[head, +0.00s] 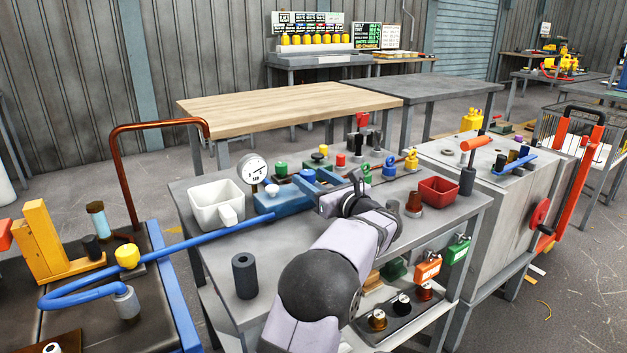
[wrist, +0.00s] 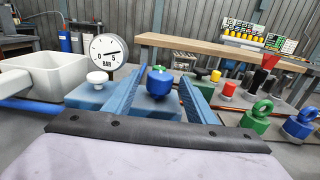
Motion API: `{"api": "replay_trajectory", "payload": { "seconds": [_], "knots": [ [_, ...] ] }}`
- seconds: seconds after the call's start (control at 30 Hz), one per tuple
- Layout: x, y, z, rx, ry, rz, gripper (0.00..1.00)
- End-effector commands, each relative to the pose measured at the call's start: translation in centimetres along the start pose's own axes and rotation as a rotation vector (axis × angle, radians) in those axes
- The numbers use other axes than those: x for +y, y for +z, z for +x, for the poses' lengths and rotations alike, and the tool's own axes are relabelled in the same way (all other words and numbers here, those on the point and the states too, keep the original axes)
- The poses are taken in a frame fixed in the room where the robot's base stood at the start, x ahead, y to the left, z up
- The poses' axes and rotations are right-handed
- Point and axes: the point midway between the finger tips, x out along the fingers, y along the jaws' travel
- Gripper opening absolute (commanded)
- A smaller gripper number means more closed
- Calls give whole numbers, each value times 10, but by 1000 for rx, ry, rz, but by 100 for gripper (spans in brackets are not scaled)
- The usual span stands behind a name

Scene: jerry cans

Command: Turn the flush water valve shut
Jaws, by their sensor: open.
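A white knob (wrist: 97,77) sits on the block to the left.
A pressure gauge (head: 252,169) stands behind the block and a white tub (head: 216,203) to its left. Green and blue ring-topped pieces stand right of my gripper (wrist: 256,115). A red bin (head: 438,191) is farther right. A dark cylinder (head: 245,275) stands at the front left.

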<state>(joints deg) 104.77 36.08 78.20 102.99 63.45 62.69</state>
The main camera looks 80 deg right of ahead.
Motion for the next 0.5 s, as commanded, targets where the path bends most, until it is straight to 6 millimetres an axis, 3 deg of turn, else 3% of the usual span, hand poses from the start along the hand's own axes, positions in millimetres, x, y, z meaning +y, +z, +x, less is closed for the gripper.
{"api": "replay_trajectory", "payload": {
  "seconds": [0.5],
  "knots": [
    [0,74,0,-1,0,-3,51]
  ]
}}
